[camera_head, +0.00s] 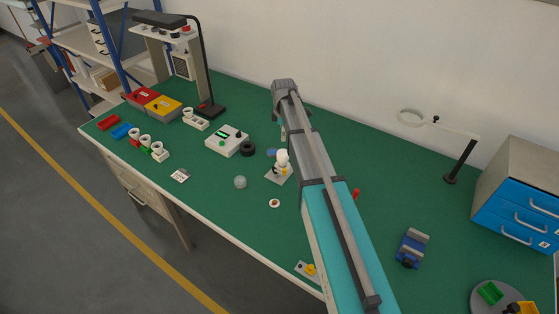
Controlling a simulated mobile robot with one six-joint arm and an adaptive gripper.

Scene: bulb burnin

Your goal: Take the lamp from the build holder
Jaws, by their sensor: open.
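The lamp (282,156), white with a rounded top, stands upright in the build holder (276,176), a small pale base with a yellow part. Both are near the middle of the green bench, just left of my arm. My arm reaches across the bench, its wrist high beyond the lamp. A small grey part of my gripper (283,133) shows below the wrist, behind the lamp in this view and apparently apart from it. The gripper is open and looks empty; the arm hides much of it.
A white instrument box (226,140) and a dark ring (248,149) lie left of the holder. A grey ball (240,182) and a small round dish (274,203) lie nearer. White cup holders (195,120) and a black desk lamp (207,75) stand farther left. Blue drawers (515,212) stand right.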

